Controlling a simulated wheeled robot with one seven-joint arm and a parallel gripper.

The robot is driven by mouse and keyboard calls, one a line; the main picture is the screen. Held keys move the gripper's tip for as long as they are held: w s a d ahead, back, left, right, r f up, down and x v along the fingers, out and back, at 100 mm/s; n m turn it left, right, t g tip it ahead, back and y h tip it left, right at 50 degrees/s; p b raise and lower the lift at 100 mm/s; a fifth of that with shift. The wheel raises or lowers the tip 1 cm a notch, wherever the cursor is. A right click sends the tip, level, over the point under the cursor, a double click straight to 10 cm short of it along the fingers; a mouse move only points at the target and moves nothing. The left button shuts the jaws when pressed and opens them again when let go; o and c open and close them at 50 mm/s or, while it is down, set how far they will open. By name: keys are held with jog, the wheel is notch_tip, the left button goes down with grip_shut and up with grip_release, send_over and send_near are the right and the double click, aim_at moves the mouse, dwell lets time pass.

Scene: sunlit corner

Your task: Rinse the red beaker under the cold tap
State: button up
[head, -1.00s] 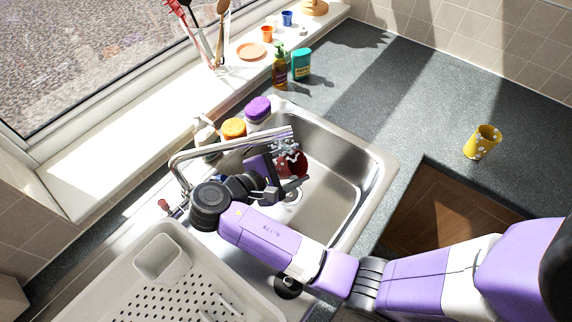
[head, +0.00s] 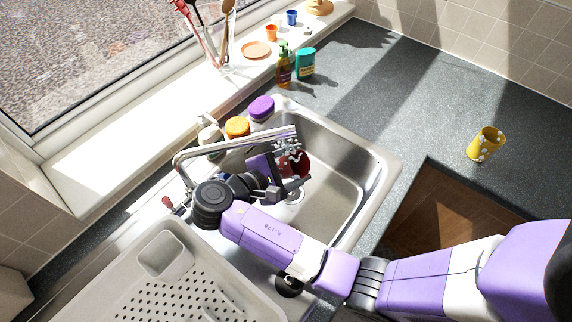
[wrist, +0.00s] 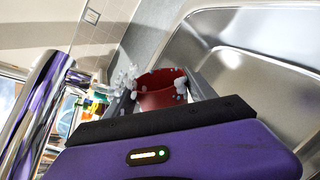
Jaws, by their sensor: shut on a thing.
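The red beaker (head: 297,164) is in my gripper (head: 291,172), over the steel sink basin (head: 330,190). In the wrist view the beaker (wrist: 160,92) sits between the two fingers of my gripper (wrist: 160,95), which are shut on it. A tap handle with a red end (head: 168,202) stands at the spout's base.
A yellow cup (head: 485,145) with pale spots stands on the right counter. A drainer (head: 190,285) lies at front left.

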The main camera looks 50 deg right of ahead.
jog(key=shift+s+a, duration=0.1)
jog(key=shift+s, duration=0.5)
dwell(0.3)
jog(key=shift+s+d, duration=0.15)
jog(key=shift+d, duration=0.3)
jog(key=shift+a, duration=0.15)
jog(key=shift+w+a, duration=0.2)
jog(key=shift+a, duration=0.1)
jog(key=shift+s+d, duration=0.15)
jog(key=shift+d, duration=0.1)
jog(key=shift+d, duration=0.2)
jog(key=shift+s+a, duration=0.15)
jog(key=shift+s, duration=0.5)
